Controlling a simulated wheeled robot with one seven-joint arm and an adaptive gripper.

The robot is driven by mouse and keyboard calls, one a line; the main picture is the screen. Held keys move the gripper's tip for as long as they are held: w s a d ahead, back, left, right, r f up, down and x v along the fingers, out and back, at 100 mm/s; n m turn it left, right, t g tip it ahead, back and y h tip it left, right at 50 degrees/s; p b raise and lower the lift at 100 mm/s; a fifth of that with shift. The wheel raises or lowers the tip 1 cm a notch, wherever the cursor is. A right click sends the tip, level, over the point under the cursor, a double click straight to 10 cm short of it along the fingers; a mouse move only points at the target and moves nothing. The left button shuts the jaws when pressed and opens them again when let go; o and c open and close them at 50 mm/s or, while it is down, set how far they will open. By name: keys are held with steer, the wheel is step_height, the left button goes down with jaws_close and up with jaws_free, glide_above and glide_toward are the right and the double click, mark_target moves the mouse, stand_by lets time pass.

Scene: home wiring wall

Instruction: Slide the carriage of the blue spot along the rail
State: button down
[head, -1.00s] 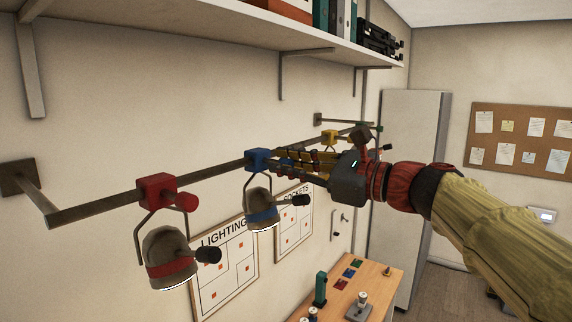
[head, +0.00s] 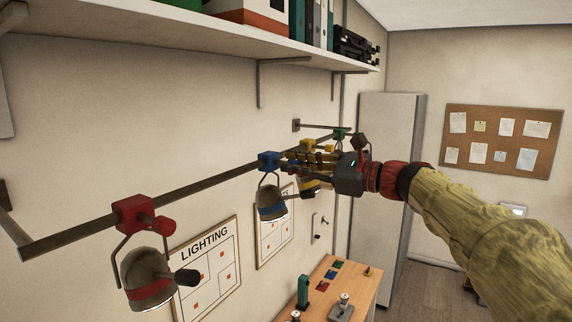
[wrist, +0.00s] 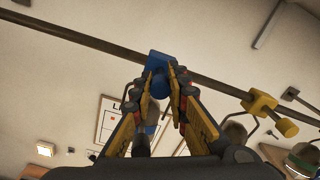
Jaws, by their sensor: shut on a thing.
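The blue spot's carriage (head: 268,161) is a blue block on the dark rail (head: 205,186), between the red and yellow carriages. Its lamp (head: 270,203), grey with a blue band, hangs below on a bracket. My gripper (head: 287,163) comes from the right and is shut on the carriage's knob. In the wrist view the two yellow fingers (wrist: 163,90) press on either side of the round blue knob (wrist: 157,86), with the blue block (wrist: 158,60) just beyond on the rail. The fingers partly hide the lamp in the wrist view.
The red carriage (head: 136,213) with its lamp is nearer on the rail. The yellow carriage (wrist: 262,103) is farther along, near the blue one. A shelf (head: 210,46) runs above the rail; a bench (head: 358,283) stands below. Bare rail lies between red and blue.

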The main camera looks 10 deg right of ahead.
steer(key=c, duration=1.7)
jaws_free()
steer(key=v, duration=1.2)
steer(key=shift+s, duration=0.1)
